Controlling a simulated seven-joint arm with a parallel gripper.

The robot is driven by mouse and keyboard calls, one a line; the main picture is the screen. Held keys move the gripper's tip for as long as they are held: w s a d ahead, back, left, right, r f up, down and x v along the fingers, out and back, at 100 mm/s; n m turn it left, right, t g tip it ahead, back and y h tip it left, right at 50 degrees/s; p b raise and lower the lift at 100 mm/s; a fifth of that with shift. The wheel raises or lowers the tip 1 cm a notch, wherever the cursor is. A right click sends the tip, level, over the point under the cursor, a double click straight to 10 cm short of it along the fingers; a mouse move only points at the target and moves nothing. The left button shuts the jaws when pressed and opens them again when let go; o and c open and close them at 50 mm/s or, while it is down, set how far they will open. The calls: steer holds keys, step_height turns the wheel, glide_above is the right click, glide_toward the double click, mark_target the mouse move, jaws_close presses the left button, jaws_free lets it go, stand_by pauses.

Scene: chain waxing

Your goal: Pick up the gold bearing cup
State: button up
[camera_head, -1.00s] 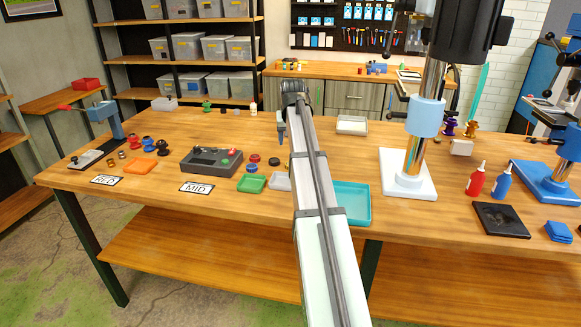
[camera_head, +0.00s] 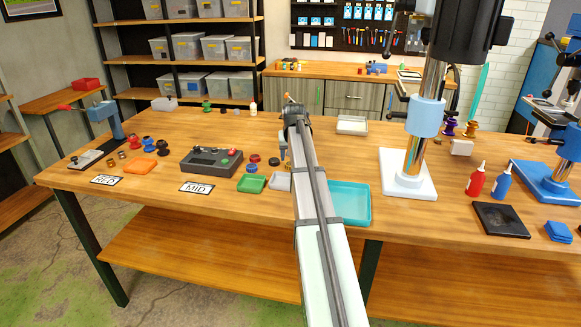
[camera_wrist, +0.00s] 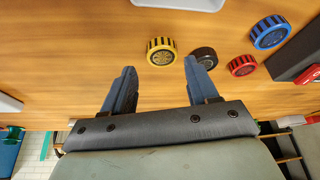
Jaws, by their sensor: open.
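The gold bearing cup (camera_wrist: 161,51) is a round, ribbed yellow-gold piece lying on the wooden table in the wrist view. My gripper (camera_wrist: 158,70) is open, with one finger on each side of the picture's middle. The cup shows just beyond the fingertips, roughly in line with the gap between them. Nothing is between the fingers. A black cup (camera_wrist: 206,55) lies right of the gold one, close to the right fingertip. In the head view my arm covers most of the gripper, and I cannot clearly make out the gold cup.
A red cup (camera_wrist: 242,65) and a blue cup (camera_wrist: 270,32) lie farther right, beside a dark device (camera_head: 211,161). Green (camera_head: 251,184), grey (camera_head: 279,181) and teal (camera_head: 358,203) trays are near my arm. A drill press base (camera_head: 408,186) stands to the right.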

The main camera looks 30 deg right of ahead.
steer(key=shift+x, duration=2.35)
steer(key=shift+w+a+r, duration=0.1)
steer(key=shift+w, duration=0.05)
steer(key=shift+c, duration=0.3)
steer(key=c, duration=0.8)
